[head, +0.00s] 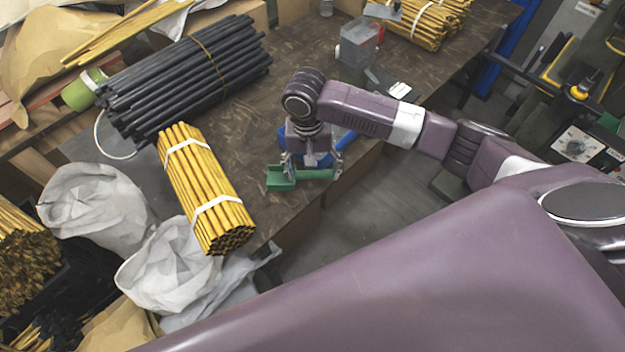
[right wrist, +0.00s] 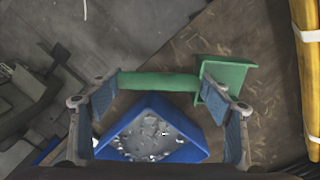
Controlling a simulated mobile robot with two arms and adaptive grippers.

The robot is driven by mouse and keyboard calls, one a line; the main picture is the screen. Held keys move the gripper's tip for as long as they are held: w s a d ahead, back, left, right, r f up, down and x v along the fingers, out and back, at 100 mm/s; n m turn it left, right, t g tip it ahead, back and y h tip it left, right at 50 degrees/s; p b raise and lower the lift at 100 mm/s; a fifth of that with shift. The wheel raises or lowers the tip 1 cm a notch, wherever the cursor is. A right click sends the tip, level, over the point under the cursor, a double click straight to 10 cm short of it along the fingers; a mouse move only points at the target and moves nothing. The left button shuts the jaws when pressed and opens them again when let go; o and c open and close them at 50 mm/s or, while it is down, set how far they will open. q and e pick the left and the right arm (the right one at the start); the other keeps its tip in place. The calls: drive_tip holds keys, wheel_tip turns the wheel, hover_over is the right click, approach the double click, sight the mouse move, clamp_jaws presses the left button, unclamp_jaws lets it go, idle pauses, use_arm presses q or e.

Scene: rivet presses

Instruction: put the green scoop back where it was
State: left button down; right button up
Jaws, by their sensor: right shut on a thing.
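The green scoop (head: 281,178) is in my right gripper (head: 311,165), near the table's front edge. In the right wrist view the scoop's square pan (right wrist: 228,77) is on the right and its handle runs left between the two fingers of the gripper (right wrist: 160,90). A blue bin (right wrist: 190,153) of small metallic pieces (right wrist: 150,135) is just below the handle in that view. In the head view the gripper mostly hides this bin (head: 346,137). My left gripper is not in view.
A strapped yellow rod bundle (head: 203,190) lies left of the scoop, and black rods (head: 185,75) lie behind it. A clear container (head: 358,42) stands at the back. White sacks (head: 95,210) are at the left. Bare brown tabletop (head: 255,120) lies between rods and gripper.

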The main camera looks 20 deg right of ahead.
sight(310, 171)
drive_tip(key=shift+f, duration=2.4)
drive_tip(key=o, duration=1.2)
drive_tip(key=shift+f, duration=0.1)
drive_tip(key=r, duration=1.2)
drive_tip(key=shift+w+a+r, duration=0.15)
drive_tip(key=shift+w+a, duration=0.05)
drive_tip(key=shift+a, duration=0.15)
